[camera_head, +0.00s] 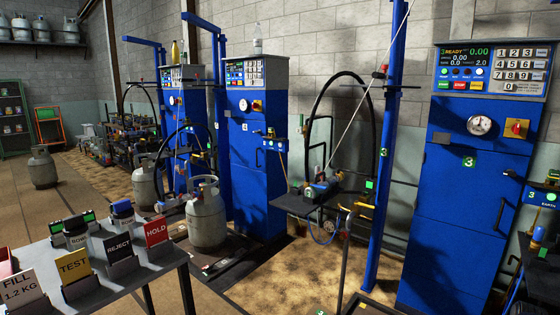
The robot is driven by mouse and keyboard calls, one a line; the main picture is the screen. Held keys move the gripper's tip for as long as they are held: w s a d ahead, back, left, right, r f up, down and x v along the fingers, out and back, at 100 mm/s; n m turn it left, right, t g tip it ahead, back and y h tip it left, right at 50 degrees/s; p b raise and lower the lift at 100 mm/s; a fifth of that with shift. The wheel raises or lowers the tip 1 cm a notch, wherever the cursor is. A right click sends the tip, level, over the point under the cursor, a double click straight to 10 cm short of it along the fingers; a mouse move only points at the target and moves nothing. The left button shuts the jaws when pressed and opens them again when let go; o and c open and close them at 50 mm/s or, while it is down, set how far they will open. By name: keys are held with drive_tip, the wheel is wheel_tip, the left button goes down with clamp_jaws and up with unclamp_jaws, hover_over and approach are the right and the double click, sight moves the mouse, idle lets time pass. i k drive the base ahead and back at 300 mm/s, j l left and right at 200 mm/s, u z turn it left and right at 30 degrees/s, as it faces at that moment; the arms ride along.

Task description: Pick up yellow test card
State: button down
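The yellow test card (74,267), marked TEST, stands tilted back in a dark holder on the grey table (180,250) at the lower left. The red HOLD card (156,232) stands further right. My gripper is not in view, and nothing visible touches the yellow card.
A grey gas cylinder (206,214) stands on the floor beyond the table. Blue filling cabinets (258,150) line the wall.

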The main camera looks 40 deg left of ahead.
sight(75, 267)
drive_tip(key=u, duration=2.95)
